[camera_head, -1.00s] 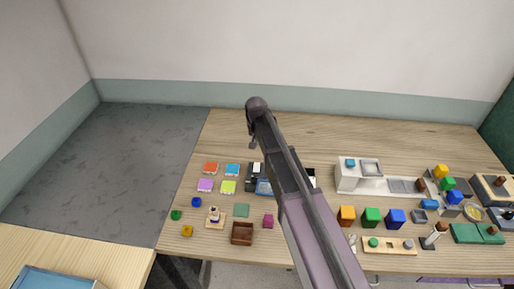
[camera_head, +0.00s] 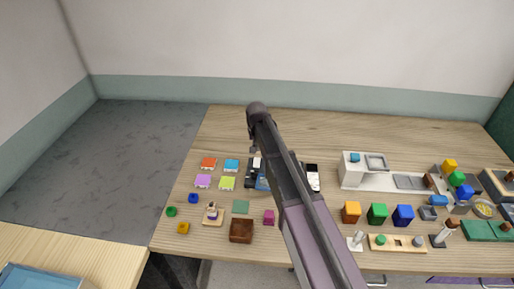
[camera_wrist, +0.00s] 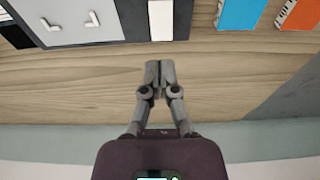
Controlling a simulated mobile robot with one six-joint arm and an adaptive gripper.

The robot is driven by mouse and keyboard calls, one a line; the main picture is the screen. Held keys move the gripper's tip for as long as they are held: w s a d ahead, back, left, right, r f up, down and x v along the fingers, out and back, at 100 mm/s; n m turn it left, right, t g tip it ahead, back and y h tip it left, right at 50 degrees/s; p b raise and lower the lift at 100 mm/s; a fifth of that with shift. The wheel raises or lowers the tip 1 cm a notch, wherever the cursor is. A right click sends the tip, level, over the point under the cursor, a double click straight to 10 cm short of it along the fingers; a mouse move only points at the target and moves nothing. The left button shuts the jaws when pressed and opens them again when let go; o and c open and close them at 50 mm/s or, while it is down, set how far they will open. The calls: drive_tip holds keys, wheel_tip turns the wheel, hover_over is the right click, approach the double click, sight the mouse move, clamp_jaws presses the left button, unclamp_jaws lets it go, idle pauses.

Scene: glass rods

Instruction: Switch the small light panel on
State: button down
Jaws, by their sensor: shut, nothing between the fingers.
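My gripper (camera_wrist: 160,70) is shut and empty in the wrist view, over bare wood between the devices and the wall. In the head view my gripper (camera_head: 253,148) points down just behind a dark device with a white rectangle (camera_head: 256,163). That white rectangle on black also shows ahead of the fingertips in the wrist view (camera_wrist: 161,20). Beside it is a grey panel with two white L-shaped marks (camera_wrist: 70,22), mostly hidden by my arm in the head view. I cannot tell which of these is the small light panel, or whether any light is lit.
Orange (camera_head: 208,163), blue (camera_head: 231,165), purple (camera_head: 203,181) and green (camera_head: 227,183) pieces lie left of the device. A black-and-white item (camera_head: 313,178) stands right of my arm. Coloured blocks (camera_head: 377,214) and a white sink unit (camera_head: 352,172) are farther right. The table's back strip is clear.

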sight(258, 159)
drive_tip(key=shift+w+f+b, duration=0.15)
drive_tip(key=shift+f+b, duration=0.85)
drive_tip(key=shift+f, duration=0.1)
drive_tip(key=shift+w+f+b, duration=0.2)
drive_tip(key=shift+f+b, duration=0.75)
drive_tip(key=shift+f, duration=0.1)
drive_tip(key=shift+w+f+b, duration=0.15)
drive_tip(key=shift+f+b, duration=0.85)
drive_tip(key=shift+f, duration=0.1)
drive_tip(key=shift+d, duration=0.1)
